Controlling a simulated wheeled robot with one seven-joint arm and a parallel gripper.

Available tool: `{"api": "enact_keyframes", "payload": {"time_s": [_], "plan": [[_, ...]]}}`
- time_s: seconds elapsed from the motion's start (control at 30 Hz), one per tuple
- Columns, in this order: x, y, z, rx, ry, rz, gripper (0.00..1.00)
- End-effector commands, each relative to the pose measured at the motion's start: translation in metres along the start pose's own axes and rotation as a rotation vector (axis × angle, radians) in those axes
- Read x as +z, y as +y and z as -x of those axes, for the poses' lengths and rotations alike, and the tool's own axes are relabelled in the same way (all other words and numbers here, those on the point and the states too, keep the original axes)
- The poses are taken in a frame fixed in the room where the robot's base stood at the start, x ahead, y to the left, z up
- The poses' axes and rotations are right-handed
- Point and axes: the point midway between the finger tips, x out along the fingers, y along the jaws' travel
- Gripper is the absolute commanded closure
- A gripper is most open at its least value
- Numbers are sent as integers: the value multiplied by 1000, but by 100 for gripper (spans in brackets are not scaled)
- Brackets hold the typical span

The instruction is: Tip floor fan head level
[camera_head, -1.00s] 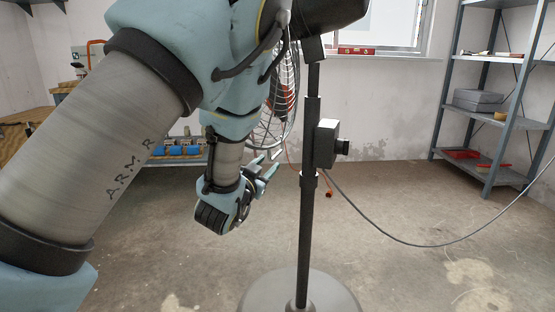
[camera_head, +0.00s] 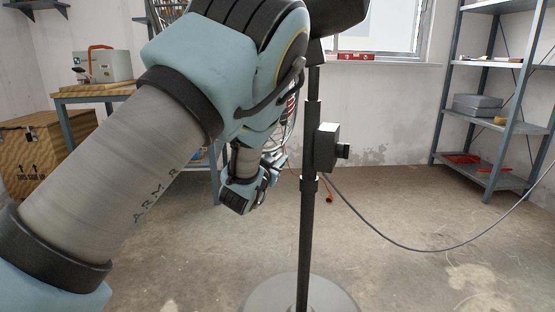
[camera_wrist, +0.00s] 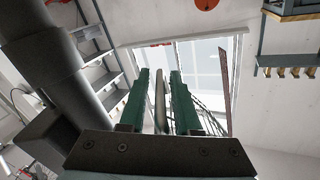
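The floor fan has a black upright pole (camera_head: 308,220), a dark control box (camera_head: 326,147) with a knob, and a round grey base (camera_head: 278,292). Its wire cage (camera_head: 291,115) is mostly hidden behind my arm; the head's tilt cannot be judged. A dark part of the fan (camera_head: 335,15) shows at the top of the pole.
A grey cable (camera_head: 400,242) runs from the fan to the right. A metal shelf (camera_head: 490,125) stands at the right, a workbench (camera_head: 75,97) and a wooden crate (camera_head: 45,150) at the left. The floor right of the pole is mostly clear.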

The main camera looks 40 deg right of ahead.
Motion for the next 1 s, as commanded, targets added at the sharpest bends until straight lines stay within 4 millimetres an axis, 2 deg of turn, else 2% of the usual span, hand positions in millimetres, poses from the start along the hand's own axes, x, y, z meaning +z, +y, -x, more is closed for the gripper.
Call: {"api": "enact_keyframes", "payload": {"time_s": [0.03,0.27,1.0], "plan": [[0,0,0,0,0,0,76],[0,0,0,1,0,0,100],[0,1,0,2,0,0,100]]}}
